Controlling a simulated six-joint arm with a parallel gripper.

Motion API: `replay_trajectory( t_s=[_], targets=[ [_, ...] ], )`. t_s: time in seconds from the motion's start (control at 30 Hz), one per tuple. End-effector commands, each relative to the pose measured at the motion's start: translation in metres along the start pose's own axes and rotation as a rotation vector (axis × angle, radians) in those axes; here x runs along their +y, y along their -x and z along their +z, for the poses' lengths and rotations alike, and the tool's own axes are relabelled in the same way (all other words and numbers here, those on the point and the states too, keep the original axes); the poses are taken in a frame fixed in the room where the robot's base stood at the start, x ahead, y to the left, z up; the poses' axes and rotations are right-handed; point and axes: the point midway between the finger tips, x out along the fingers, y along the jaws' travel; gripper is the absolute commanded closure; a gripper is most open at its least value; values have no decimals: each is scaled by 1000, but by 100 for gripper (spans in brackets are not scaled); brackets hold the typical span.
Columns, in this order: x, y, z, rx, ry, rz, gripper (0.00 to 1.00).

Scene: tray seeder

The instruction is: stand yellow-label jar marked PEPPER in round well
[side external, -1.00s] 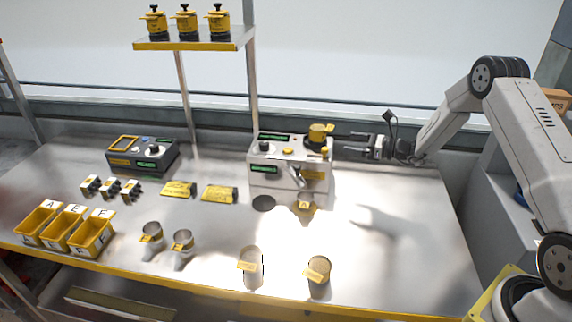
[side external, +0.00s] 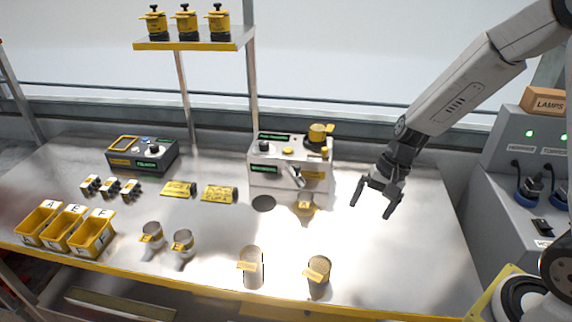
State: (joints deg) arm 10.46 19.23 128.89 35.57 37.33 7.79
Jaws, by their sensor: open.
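Two jars with yellow labels stand at the front of the bench: a pale one (side external: 252,272) and a darker, brown-topped one (side external: 319,277). Their lettering is too small to read, so I cannot tell which is marked PEPPER. A dark round spot (side external: 263,203), which looks like the round well, lies in the bench top in front of the grey-white machine (side external: 262,180). Nothing stands in it. My gripper (side external: 372,208) is open and empty, pointing down above the bench, right of the machine and behind and to the right of both jars.
Two metal cups (side external: 152,230) (side external: 183,238) with yellow tags stand left of the jars. Yellow lettered bins (side external: 92,238) sit at the far left. A yellow piece (side external: 305,208) is under the machine's front. A shelf (side external: 190,44) holds yellow pots.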

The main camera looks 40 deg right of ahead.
Motion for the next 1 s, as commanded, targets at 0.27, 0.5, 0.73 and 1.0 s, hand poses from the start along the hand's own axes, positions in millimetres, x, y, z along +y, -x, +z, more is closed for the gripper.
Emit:
replay_trajectory(
  t_s=[0.27,0.5,0.73,1.0],
  targets=[
    [28,18,32,191,522,181,0],
    [36,27,45,286,813,252,0],
    [38,28,47,303,871,265,0],
    [38,28,47,301,867,265,0]
  ],
)
